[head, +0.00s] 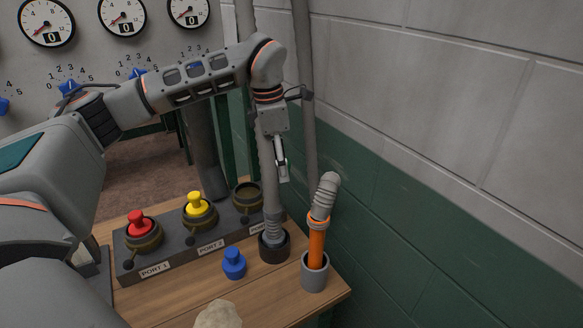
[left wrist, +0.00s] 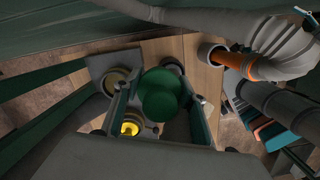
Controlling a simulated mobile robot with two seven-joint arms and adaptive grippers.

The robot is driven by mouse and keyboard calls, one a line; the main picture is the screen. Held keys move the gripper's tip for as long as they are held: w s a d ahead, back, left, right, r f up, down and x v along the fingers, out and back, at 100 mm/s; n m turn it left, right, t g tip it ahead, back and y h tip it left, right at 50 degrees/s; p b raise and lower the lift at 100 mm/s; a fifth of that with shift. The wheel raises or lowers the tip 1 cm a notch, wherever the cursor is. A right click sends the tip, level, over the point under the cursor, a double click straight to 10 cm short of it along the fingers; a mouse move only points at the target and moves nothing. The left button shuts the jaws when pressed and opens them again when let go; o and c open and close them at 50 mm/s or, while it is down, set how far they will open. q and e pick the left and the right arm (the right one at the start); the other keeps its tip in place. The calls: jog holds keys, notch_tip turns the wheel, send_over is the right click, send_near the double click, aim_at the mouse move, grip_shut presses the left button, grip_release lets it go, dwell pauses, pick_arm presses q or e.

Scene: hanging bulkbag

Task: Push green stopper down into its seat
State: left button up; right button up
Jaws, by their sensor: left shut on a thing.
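The green stopper (left wrist: 165,95) shows in the left wrist view as a round green top between the fingers of my left gripper (left wrist: 160,108). In the head view my left gripper (head: 281,165) points down, above and right of the port block (head: 190,243); I cannot make out the stopper there. The gripper is shut on the stopper. The third port (head: 248,196), at the right end of the block, is an open olive ring with no stopper in it. It also shows in the left wrist view (left wrist: 121,81), left of the stopper. My right gripper is not in view.
A red stopper (head: 139,223) and a yellow stopper (head: 196,203) sit in the other ports. A blue stopper (head: 233,263) stands on the wooden table (head: 190,298). A grey hose (head: 270,195) and an orange-banded pipe (head: 317,243) stand close right, near the wall.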

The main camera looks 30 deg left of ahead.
pick_arm(q)
jog(key=w+a+f+n+y+p, duration=0.1)
jog(key=w+a+f+n+p, duration=0.1)
jog(key=a+n, duration=1.1)
jog(key=shift+w+a+f+n+y, duration=0.25)
jog(key=shift+a+f+n, duration=0.2)
jog(key=shift+n, duration=0.65)
jog(key=shift+f, duration=4.2)
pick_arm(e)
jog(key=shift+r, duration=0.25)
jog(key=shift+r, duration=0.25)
pick_arm(q)
jog(key=shift+f, duration=0.25)
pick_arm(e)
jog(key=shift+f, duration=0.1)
pick_arm(q)
jog(key=shift+f, duration=0.35)
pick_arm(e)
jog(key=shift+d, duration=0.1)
pick_arm(q)
jog(key=shift+s+d+f, duration=0.15)
jog(key=shift+s+f, duration=0.05)
jog(key=shift+f, duration=0.1)
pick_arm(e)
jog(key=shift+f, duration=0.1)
